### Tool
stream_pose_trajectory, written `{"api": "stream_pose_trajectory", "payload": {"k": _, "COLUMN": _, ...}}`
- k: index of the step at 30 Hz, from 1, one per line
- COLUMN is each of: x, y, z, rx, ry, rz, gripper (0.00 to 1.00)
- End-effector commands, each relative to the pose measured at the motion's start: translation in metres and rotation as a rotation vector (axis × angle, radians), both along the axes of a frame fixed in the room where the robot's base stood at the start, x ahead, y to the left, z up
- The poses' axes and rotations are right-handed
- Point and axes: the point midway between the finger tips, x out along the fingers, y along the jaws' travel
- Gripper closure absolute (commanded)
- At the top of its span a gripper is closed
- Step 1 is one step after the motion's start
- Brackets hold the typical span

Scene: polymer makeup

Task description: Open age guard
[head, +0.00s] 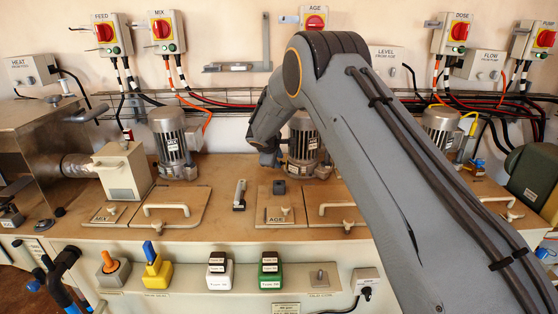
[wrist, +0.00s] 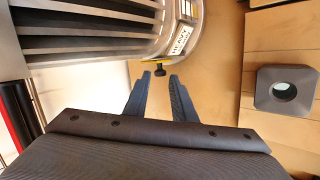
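The AGE-labelled plate (head: 268,215), with a small knob, lies flat on the bench in the head view. The AGE switch box (head: 314,18) with its red knob is on the wall behind. I cannot tell for sure which part is the age guard. My gripper (wrist: 160,75) is open in the wrist view, with nothing held. A small dark screw-like knob (wrist: 159,70) under a yellow strip shows just beyond and between the fingertips, at the motor's edge. In the head view my wrist is beside the middle motor, and the fingers are hidden.
The ribbed motor (wrist: 90,30) is close in the wrist view. A dark square block with a round hole (wrist: 283,90) is at right; a dark block (head: 279,187) also stands behind the AGE plate. A grey bracket (head: 238,67) is on the wall. A handled lid (head: 168,213) lies left.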

Motion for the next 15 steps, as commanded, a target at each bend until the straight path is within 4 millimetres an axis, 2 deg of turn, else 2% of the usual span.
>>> {"api": "stream_pose_trajectory", "payload": {"k": 7, "x": 0.011, "y": -0.005, "z": -0.012, "rx": 0.000, "ry": 0.000, "rz": -0.001, "gripper": 0.76}}
{"api": "stream_pose_trajectory", "payload": {"k": 15, "x": 0.012, "y": -0.006, "z": -0.013, "rx": 0.001, "ry": 0.000, "rz": -0.002, "gripper": 0.76}}
